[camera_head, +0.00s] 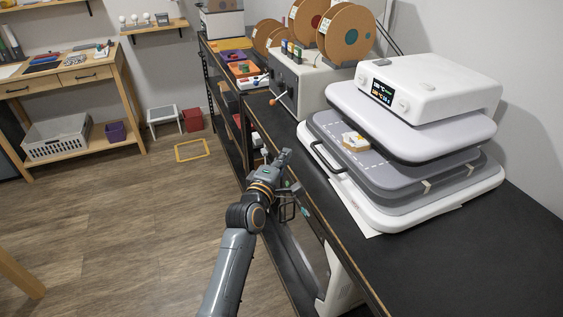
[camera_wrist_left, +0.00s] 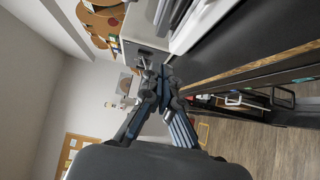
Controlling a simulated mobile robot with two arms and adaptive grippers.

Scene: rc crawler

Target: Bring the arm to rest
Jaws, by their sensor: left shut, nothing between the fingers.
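My left arm comes in from the bottom of the head view, and its gripper (camera_head: 281,157) is beside the front edge of the black workbench (camera_head: 470,270). The gripper is shut and empty. In the left wrist view the fingers (camera_wrist_left: 157,75) come together at their tips with nothing between them. The arm reaches forward along the bench front, left of the heat press. My right gripper shows in neither view.
A white heat press (camera_head: 430,85) with a small item (camera_head: 355,142) on its grey plate stands on the bench. Spools (camera_head: 346,33) and a grey box machine (camera_head: 300,85) stand behind. A wooden table (camera_head: 70,75) is at far left. Wooden floor (camera_head: 120,220) between is mostly clear.

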